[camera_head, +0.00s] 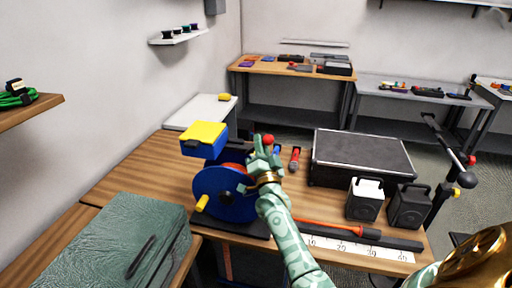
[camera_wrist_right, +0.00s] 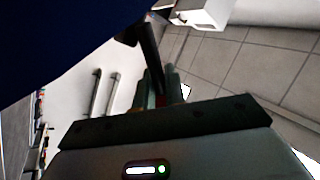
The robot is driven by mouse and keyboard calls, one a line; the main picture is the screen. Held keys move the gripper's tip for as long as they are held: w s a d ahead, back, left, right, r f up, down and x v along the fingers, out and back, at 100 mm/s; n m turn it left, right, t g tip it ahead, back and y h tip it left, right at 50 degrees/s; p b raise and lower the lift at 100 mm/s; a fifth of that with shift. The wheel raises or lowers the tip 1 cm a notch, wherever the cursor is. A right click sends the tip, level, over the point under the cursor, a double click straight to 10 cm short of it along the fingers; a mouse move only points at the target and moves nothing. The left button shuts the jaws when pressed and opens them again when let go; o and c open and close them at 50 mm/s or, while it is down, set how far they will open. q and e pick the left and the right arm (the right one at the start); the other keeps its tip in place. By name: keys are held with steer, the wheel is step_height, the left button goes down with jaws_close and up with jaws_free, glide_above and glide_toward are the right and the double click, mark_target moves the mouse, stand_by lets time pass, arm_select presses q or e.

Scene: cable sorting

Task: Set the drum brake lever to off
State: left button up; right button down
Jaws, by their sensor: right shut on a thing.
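The blue cable drum (camera_head: 213,190) stands on the wooden table, with a yellow crank handle (camera_head: 202,203) low on its near face and red cable wound inside. The brake lever's red knob (camera_head: 268,139) shows just above the fingers of my right gripper (camera_head: 264,154), at the drum's right side. The gripper is shut on the lever and hides most of its shaft. In the right wrist view a dark bar (camera_wrist_right: 150,48), likely the lever, runs down to the fingertips (camera_wrist_right: 163,80). I cannot read the lever's setting. My left gripper is not in view.
A yellow-topped blue box (camera_head: 204,138) sits behind the drum. A ruler strip (camera_head: 345,246) lies in front. A green case (camera_head: 115,245) is at front left.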

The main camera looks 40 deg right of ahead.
steer(key=shift+s+d+f+m+h+b, duration=0.2)
steer(key=shift+m+h+b, duration=0.3)
steer(key=shift+m, duration=0.35)
steer(key=shift+s+d+f+m+h+b, duration=0.15)
steer(key=shift+m+h+b, duration=0.1)
steer(key=shift+m+h, duration=0.5)
steer(key=shift+r+m, duration=0.1)
steer(key=shift+m, duration=0.2)
steer(key=c, duration=1.6)
jaws_free()
steer(key=shift+o, duration=0.7)
steer(key=shift+d, duration=0.15)
steer(key=shift+s, duration=0.15)
